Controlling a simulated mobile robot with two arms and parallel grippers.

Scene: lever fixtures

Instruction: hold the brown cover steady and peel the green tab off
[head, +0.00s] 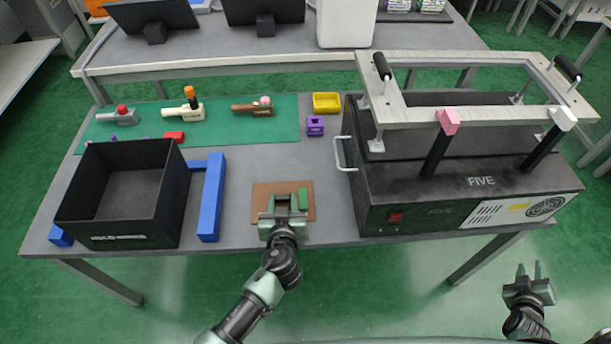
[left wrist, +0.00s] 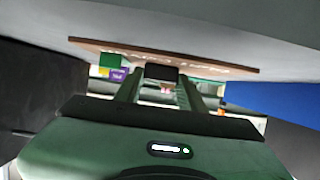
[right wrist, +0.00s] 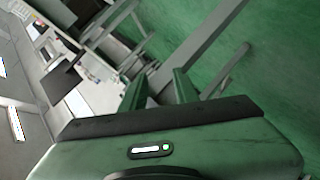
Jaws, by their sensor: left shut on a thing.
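The brown cover (head: 263,193) lies flat near the front edge of the table, with pale lettering in the left wrist view (left wrist: 215,67). The green tab (head: 303,197) is on its right part in the head view and shows at the left in the left wrist view (left wrist: 109,61). My left gripper (head: 283,199) is over the middle of the cover, shut on a small dark block (left wrist: 161,74) that seems to belong to the cover. The gripper hides part of the cover. My right gripper (head: 535,270) is open and empty, over the floor beyond the table's front right.
A black open box (head: 117,212) and a blue bar (head: 212,200) stand left of the cover. A large black machine (head: 440,205) with a metal frame stands to the right. Behind are a purple block (head: 315,126), a yellow tray (head: 327,103) and a green mat (head: 225,125) with lever fixtures.

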